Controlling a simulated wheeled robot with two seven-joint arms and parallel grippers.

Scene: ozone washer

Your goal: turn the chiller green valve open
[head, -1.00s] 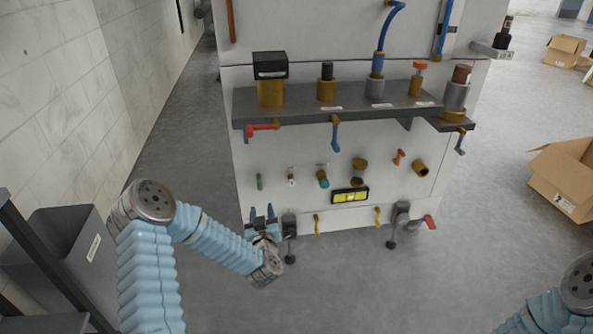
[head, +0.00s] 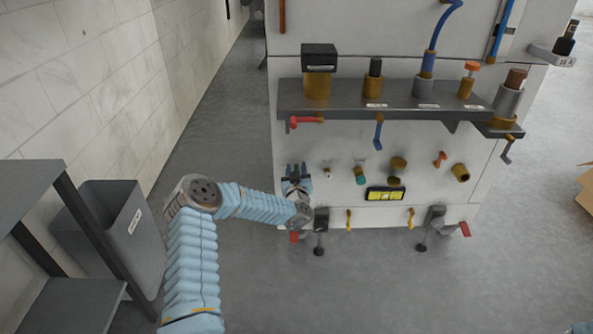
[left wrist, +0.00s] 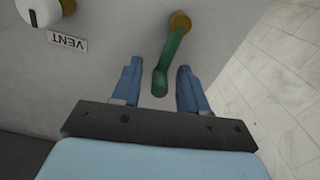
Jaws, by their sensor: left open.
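The green valve (left wrist: 170,62) shows in the left wrist view as a green lever hanging from a brass fitting on the light panel. Its lower end is between the two blue fingers of my left gripper (left wrist: 158,88), with gaps on both sides. The gripper is open and not closed on the lever. In the head view my left gripper (head: 297,171) is at the lower left of the machine front and hides the green valve.
A white knob (left wrist: 40,10) with a VENT label is beside the green valve. The head view shows a dark shelf (head: 400,103) with a red handle (head: 307,120) and a blue handle (head: 378,134) above my gripper. A grey bin (head: 120,230) stands at the left.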

